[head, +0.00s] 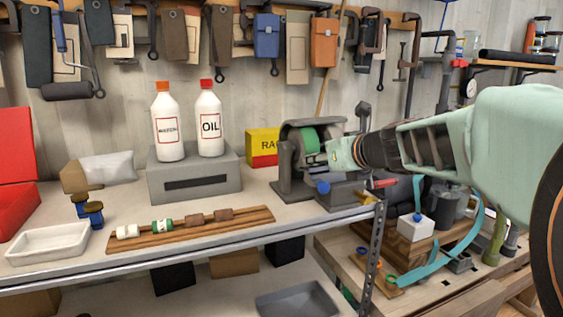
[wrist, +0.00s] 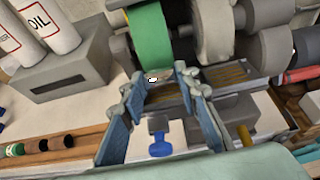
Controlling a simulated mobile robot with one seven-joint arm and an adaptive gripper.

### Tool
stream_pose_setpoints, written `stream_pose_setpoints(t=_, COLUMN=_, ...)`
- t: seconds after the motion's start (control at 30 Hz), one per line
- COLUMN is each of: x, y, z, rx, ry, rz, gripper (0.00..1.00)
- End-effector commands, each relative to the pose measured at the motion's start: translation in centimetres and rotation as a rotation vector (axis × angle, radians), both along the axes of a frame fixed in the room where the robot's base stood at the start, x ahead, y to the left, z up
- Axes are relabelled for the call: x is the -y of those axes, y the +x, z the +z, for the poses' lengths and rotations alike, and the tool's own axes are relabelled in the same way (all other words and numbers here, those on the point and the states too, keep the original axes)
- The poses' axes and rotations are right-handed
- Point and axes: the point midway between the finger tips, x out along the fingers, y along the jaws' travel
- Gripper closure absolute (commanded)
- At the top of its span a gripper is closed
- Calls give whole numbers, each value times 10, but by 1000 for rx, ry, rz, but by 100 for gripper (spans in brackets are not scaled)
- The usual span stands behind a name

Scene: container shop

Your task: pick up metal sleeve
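A small pale grey ring-like piece, which looks like the metal sleeve (wrist: 153,78), shows in the wrist view at the bench grinder's tool rest, just below the green wheel. It is close to my fingertips, roughly between them. I cannot tell whether either finger touches it. My gripper (wrist: 161,78) has its two blue-padded fingers spread apart. In the head view my gripper (head: 338,154) reaches in from the right to the front of the grinder (head: 296,165). I cannot make out the sleeve there.
The grinder's green wheel (wrist: 155,35) is right beyond my fingertips, and a blue knob (wrist: 160,146) sits below them. A grey block (head: 194,176) carries two bottles. A wooden rack (head: 190,231) with several small cylinders and a white tray (head: 48,243) are to the left.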

Motion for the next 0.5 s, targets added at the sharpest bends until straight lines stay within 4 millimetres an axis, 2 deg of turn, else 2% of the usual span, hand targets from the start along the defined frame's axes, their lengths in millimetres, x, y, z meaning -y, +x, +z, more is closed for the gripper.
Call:
stream_pose_setpoints(t=0.03, x=0, y=0, z=0, rx=0, ry=0, rz=0, gripper=84)
stream_pose_setpoints(t=0.2, x=0, y=0, z=1, rx=1, ry=0, rz=0, gripper=100)
stream_pose_setpoints(t=0.5, x=0, y=0, z=3, rx=1, ry=0, rz=0, gripper=100)
